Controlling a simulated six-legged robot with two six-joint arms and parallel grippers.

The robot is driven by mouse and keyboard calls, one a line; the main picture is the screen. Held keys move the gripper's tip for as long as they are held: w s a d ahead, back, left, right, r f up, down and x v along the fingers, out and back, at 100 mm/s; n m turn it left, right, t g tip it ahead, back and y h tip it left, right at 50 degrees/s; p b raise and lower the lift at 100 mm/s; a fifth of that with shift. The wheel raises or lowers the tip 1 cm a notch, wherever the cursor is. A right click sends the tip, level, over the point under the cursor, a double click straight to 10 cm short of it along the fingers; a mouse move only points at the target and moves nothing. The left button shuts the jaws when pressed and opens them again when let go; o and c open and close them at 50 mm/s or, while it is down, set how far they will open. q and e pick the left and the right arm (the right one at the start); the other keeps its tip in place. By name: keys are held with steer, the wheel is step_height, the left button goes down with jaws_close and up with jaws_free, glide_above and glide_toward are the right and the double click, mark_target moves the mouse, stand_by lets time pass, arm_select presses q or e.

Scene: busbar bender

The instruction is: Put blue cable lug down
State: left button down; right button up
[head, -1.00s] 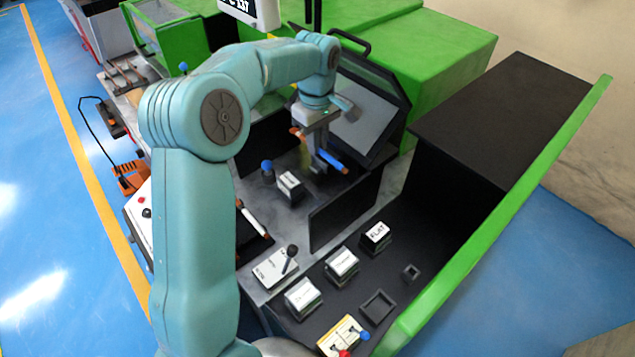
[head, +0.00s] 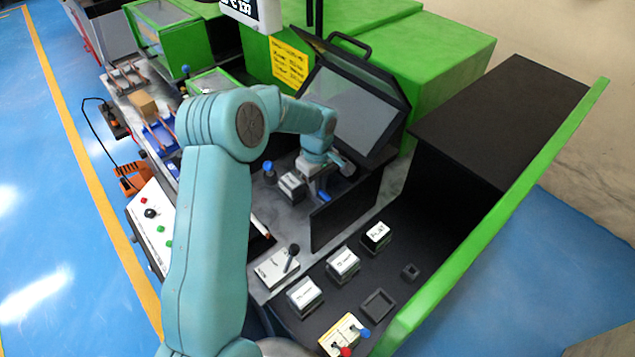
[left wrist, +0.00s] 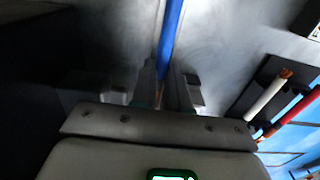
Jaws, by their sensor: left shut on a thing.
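My left gripper (head: 318,188) reaches down over the grey worktop, beside the dark upright panel, with its fingers partly hidden by that panel. It is shut on the blue cable lug (head: 323,196), whose blue end shows low between the fingers. In the left wrist view the lug (left wrist: 171,35) is a long blue piece, gripped between the two fingers (left wrist: 166,85) and pointing away from the wrist over a grey surface. Whether it touches the surface, I cannot tell. My right gripper is not in view.
A dark upright panel (head: 345,212) stands close to the gripper. A white-topped block (head: 291,184) and a blue-topped post (head: 269,168) are just left. Labelled blocks (head: 342,263) stand on the dark shelf. Red and white rods (left wrist: 268,100) show at the wrist view's right.

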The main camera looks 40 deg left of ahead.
arm_select(q)
steer(key=shift+s+f, duration=0.1)
steer(key=shift+f, duration=0.1)
steer(key=c, duration=1.1)
jaws_free()
steer(key=shift+r, duration=0.15)
step_height(320, 180, up, 12)
steer(key=shift+r+b, duration=0.1)
steer(key=shift+b, duration=0.2)
